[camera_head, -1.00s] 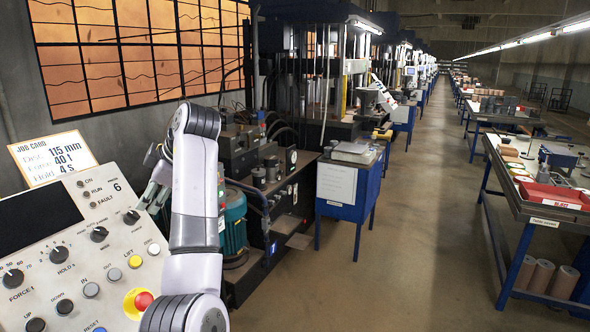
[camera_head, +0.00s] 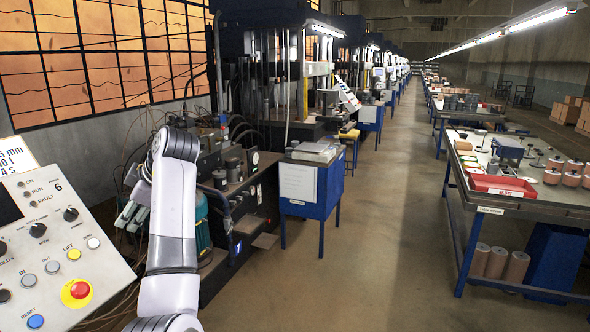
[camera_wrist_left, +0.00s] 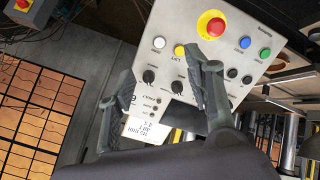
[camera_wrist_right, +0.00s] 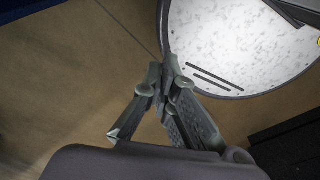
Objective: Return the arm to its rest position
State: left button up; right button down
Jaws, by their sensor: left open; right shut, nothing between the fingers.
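My left arm rises in the lower left of the head view. Its gripper (camera_head: 130,215) is open and empty, beside the right edge of the grey control panel (camera_head: 110,262). In the left wrist view the two fingers of that gripper (camera_wrist_left: 160,68) stand apart with nothing between them. The panel (camera_wrist_left: 222,62) shows beyond them, with its red button (camera_wrist_left: 212,25). My right gripper (camera_wrist_right: 160,78) shows only in its wrist view, shut and empty above the brown floor. My right arm is outside the head view.
A press machine (camera_head: 255,190) with hoses stands just beyond the left arm. A blue cabinet (camera_head: 312,195) stands right of it. A long worktable (camera_head: 530,205) with a red tray (camera_head: 502,186) runs along the right. The aisle floor (camera_head: 385,240) between is clear.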

pick_arm(q)
jog(key=w+d+f+m+t+h+b, duration=0.2)
jog(key=f+m, duration=0.7)
jog(key=f, duration=2.1)
jog(key=s+d+f+m+g+h+b, duration=0.1)
jog(key=s+d+f+m, duration=0.2)
jog(key=f, duration=0.9)
jog(key=s+d+f+m+h, duration=0.1)
jog(key=s+f+m, duration=0.3)
jog(key=f, duration=0.8)
jog(key=s+d+f+m+g+h+b, duration=0.1)
jog(key=s+d+f+m, duration=0.1)
jog(key=s+f, duration=0.9)
jog(key=s+d+f+m+g+h+b, duration=0.1)
jog(key=s+d+f+m, duration=0.1)
jog(key=s+f, duration=0.95)
jog(key=s+f+m, duration=0.1)
jog(key=s+f, duration=0.2)
jog(key=s, duration=0.7)
jog(key=s+f+m+g+h+b, duration=0.1)
jog(key=s+f, duration=0.2)
jog(key=s, duration=0.8)
jog(key=s+f+h, duration=0.1)
jog(key=s+f, duration=0.3)
jog(key=s, duration=0.7)
jog(key=shift+d+m+g, duration=0.4)
jog(key=shift+d, duration=0.05)
